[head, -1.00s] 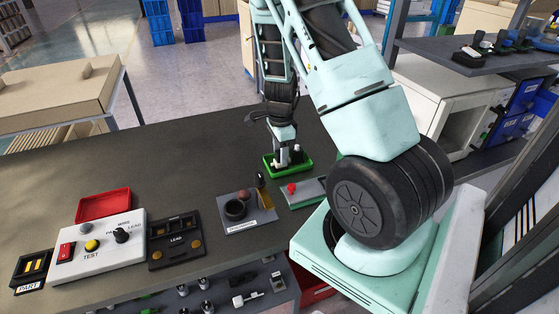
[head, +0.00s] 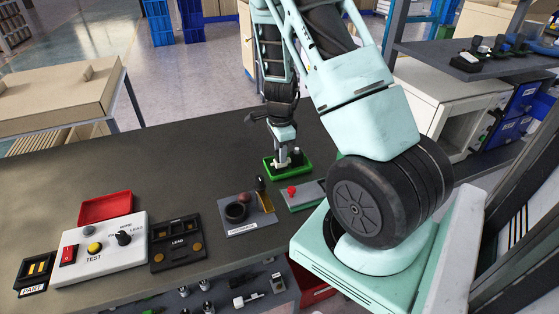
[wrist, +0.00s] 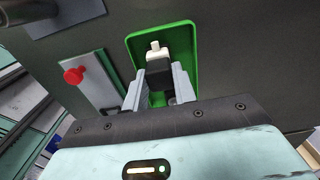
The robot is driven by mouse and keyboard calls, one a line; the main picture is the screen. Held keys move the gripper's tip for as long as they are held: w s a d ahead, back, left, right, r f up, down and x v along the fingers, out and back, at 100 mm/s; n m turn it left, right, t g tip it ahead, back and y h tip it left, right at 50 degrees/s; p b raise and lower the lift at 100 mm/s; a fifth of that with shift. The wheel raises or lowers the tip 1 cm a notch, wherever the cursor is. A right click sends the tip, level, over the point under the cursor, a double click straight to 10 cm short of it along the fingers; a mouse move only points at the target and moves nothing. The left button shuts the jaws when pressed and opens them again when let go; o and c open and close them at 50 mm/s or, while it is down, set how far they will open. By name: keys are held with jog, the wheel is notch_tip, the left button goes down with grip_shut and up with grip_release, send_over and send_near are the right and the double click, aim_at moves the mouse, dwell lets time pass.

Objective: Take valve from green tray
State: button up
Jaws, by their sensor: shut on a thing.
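The green tray (head: 305,172) lies on the dark bench top near its far right edge, and it also shows in the wrist view (wrist: 188,52). The valve, a small black body with a pale tip (wrist: 158,62), is between my fingers over the tray. My gripper (wrist: 160,78) points down and is shut on the valve. In the head view my gripper (head: 284,160) is low at the tray, and the fingers partly hide the valve. I cannot tell whether the valve still touches the tray floor.
A grey plate with a red knob (head: 291,190) lies close in front of the tray. A grey fixture with a black ring (head: 236,211) is left of it. A white test box (head: 100,248), a black lead holder (head: 177,243) and a red tray (head: 105,206) stand further left.

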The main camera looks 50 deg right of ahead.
jog(key=shift+r+p, duration=2.25)
jog(key=shift+r, duration=0.5)
